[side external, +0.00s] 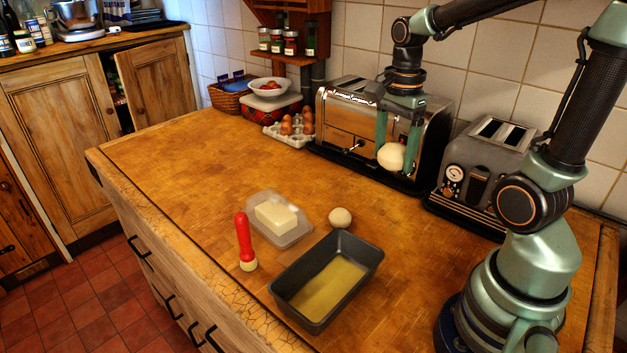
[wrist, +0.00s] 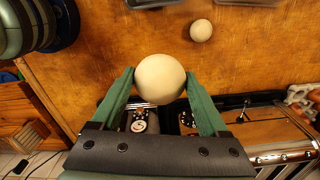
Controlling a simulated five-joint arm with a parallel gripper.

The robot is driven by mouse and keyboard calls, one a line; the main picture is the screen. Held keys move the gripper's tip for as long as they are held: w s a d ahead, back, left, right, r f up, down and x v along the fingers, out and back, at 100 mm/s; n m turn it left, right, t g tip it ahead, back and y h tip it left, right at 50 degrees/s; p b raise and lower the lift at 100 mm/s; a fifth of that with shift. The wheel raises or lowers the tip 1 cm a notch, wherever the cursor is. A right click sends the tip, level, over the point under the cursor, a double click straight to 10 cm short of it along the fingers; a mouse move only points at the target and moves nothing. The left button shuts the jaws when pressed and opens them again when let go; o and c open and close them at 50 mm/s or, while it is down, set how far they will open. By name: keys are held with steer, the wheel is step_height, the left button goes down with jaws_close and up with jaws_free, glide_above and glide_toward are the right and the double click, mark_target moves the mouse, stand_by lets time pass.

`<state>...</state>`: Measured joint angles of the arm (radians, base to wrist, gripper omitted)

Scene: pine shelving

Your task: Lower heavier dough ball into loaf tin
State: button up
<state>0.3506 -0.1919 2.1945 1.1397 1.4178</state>
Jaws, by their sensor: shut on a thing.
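My gripper (side external: 398,146) is shut on a large pale dough ball (side external: 392,156). It holds the ball in the air in front of the toasters. In the wrist view the large dough ball (wrist: 160,80) sits between the two green fingertips (wrist: 158,84). A smaller dough ball (side external: 340,217) lies on the wooden worktop behind the loaf tin; it also shows in the wrist view (wrist: 201,30). The dark loaf tin (side external: 357,264) stands near the front edge, with a yellowish bottom and no dough in it. The held ball is well behind and above the tin.
A wide toaster (side external: 345,120) and a smaller toaster (side external: 484,165) stand along the tiled wall. An egg tray (side external: 280,136) is beside them. The worktop's left half is clear.

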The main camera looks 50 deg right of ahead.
steer(key=shift+a+r, duration=0.25)
steer(key=shift+a, duration=0.2)
steer(key=a+f, duration=0.4)
steer(key=a, duration=0.5)
steer(key=a+f, duration=0.5)
steer(key=a, duration=0.4)
steer(key=shift+f, duration=0.15)
steer(key=shift+f, duration=0.1)
steer(key=shift+f, duration=2.7)
steer(key=shift+f, duration=0.1)
